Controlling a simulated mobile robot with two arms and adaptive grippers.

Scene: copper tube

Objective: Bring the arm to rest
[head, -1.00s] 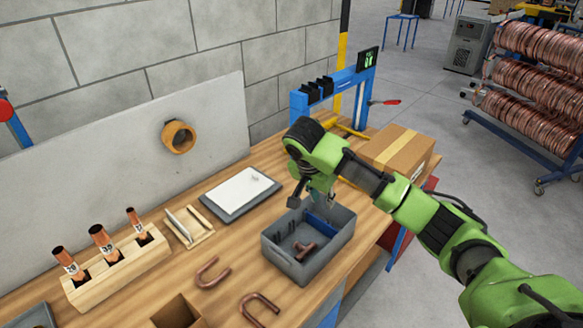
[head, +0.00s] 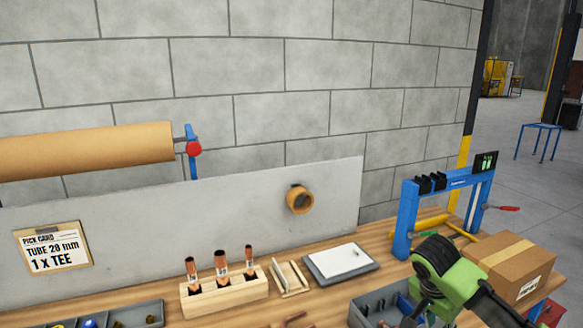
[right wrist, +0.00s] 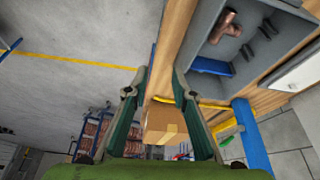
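My right arm (head: 448,270) is at the lower right of the head view, beside the grey bin (head: 360,309), with its lower part cut off by the frame edge. In the right wrist view my right gripper (right wrist: 160,75) has its two fingers apart with nothing between them. A copper tee (right wrist: 225,27) lies in the grey bin, which also shows in the right wrist view (right wrist: 205,52), to the right of the fingers. My left gripper is in neither view.
A cardboard box (head: 508,265) and a blue frame (head: 408,218) stand near the arm. A wooden block (head: 225,296) holds 3 copper tubes. A tablet-like board (head: 341,262) lies on the bench. A pick card (head: 53,249) reads "1 x TEE". Open floor lies beyond the bench.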

